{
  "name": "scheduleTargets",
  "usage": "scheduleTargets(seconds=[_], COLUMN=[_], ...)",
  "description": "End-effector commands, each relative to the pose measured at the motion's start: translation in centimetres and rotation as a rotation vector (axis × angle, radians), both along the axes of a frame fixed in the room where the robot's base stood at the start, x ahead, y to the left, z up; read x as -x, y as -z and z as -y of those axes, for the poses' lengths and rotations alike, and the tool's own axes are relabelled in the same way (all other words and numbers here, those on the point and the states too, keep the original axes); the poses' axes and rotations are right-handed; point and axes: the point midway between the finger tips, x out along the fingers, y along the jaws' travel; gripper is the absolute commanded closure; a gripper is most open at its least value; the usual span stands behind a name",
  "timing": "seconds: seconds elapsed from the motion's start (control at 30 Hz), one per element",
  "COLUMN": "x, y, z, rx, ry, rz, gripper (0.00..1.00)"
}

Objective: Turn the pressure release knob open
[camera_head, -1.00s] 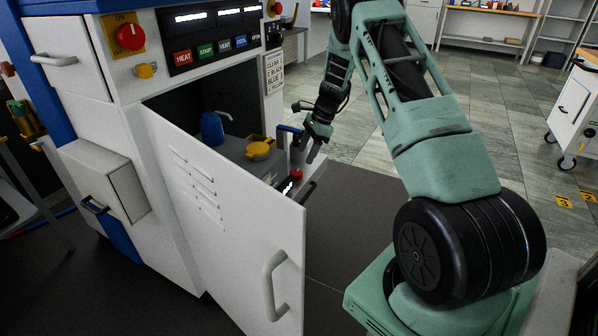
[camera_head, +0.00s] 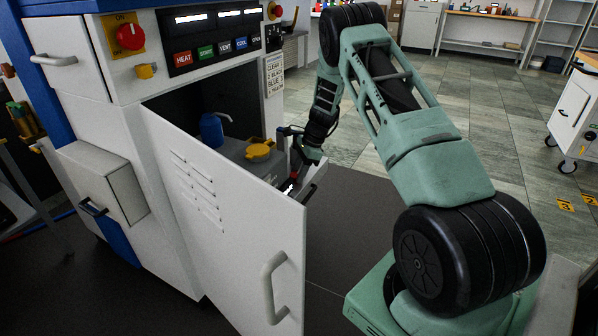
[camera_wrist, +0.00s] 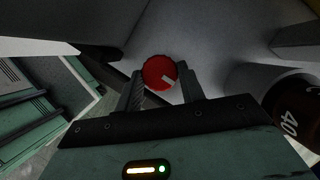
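The red round knob (camera_wrist: 160,72) with a pale pointer mark shows at the centre of the wrist view. The pointer slants toward the lower right. My gripper (camera_wrist: 160,80) is open, with one fingertip on each side of the knob. The fingertips look close to its rim, with narrow gaps; firm contact is not visible. In the head view my gripper (camera_head: 297,172) is low behind the open cabinet door, at the press's right side. There it hides the knob.
The white cabinet door (camera_head: 225,210) stands open in front of my gripper. A yellow-capped part (camera_head: 259,150) and a blue bottle (camera_head: 211,130) are inside the cabinet. A dark round part marked 40 (camera_wrist: 293,118) is at the right of the wrist view.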

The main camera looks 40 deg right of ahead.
Motion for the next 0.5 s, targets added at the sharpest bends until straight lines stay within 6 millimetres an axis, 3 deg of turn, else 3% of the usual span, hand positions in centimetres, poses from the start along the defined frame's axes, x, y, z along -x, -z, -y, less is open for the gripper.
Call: scheduleTargets(seconds=[0.5], x=[-0.14], y=[-0.19], z=[0.08], rx=[-0.001], ry=[-0.119], rz=[0.000], gripper=[0.84])
